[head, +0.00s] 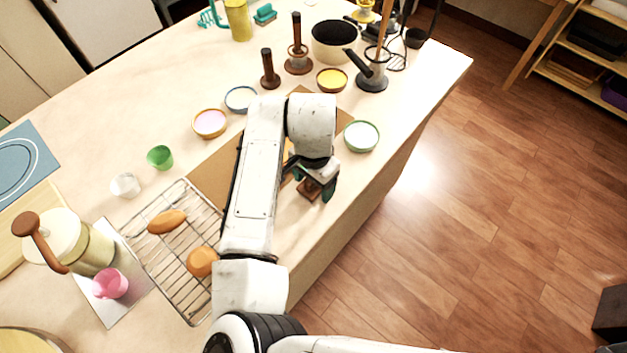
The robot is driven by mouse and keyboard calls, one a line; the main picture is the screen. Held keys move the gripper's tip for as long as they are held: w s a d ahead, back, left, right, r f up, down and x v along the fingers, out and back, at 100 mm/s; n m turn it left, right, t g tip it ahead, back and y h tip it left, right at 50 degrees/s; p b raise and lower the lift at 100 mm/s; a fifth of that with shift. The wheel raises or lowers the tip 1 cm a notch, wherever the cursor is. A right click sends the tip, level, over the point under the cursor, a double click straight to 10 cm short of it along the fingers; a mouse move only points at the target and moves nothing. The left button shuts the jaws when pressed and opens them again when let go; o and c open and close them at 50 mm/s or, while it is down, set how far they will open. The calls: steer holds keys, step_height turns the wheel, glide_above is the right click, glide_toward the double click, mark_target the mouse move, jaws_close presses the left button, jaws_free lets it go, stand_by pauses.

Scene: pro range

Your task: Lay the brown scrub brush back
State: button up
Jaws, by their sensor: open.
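My gripper (312,186) is at the end of my arm, low over the front right edge of the counter, with its dark green-tipped fingers apart. A small brown block-like thing (309,190) shows between and below the fingers; it looks like the brown scrub brush, partly hidden by the gripper. I cannot tell whether the fingers touch it. A flat brown mat (212,172) lies under my arm, which covers much of it.
A green-rimmed bowl (361,136) stands right of my gripper, near the counter edge. Behind are a yellow bowl (332,79), a dark pot (334,41) and brown upright-handled tools (270,72). A wire rack (170,255) with orange-brown pieces lies left of my arm.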

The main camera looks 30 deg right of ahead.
steer(key=r, duration=0.3)
steer(key=r+b, duration=0.1)
steer(key=r, duration=0.3)
steer(key=r+b, duration=0.1)
steer(key=r, duration=0.2)
steer(key=shift+s+r, duration=0.3)
steer(key=shift+r, duration=0.1)
steer(key=s+d+f+n+t+h, duration=0.1)
steer(key=s+d+n+t+h, duration=0.15)
steer(key=d, duration=0.75)
steer(key=s+d+f+n+t+h, duration=0.1)
steer(key=d+f+n+h, duration=0.2)
steer(key=d, duration=0.6)
steer(key=s+a+f+n+g+y, duration=0.1)
steer(key=s+a+f+n, duration=0.3)
steer(key=s, duration=0.5)
steer(key=s+a+f+n+g+y, duration=0.1)
steer(key=s+a+f+n+y, duration=0.3)
steer(key=s+f, duration=0.5)
steer(key=shift+a+f, duration=0.25)
steer(key=shift+a, duration=0.85)
steer(key=shift+s, duration=0.1)
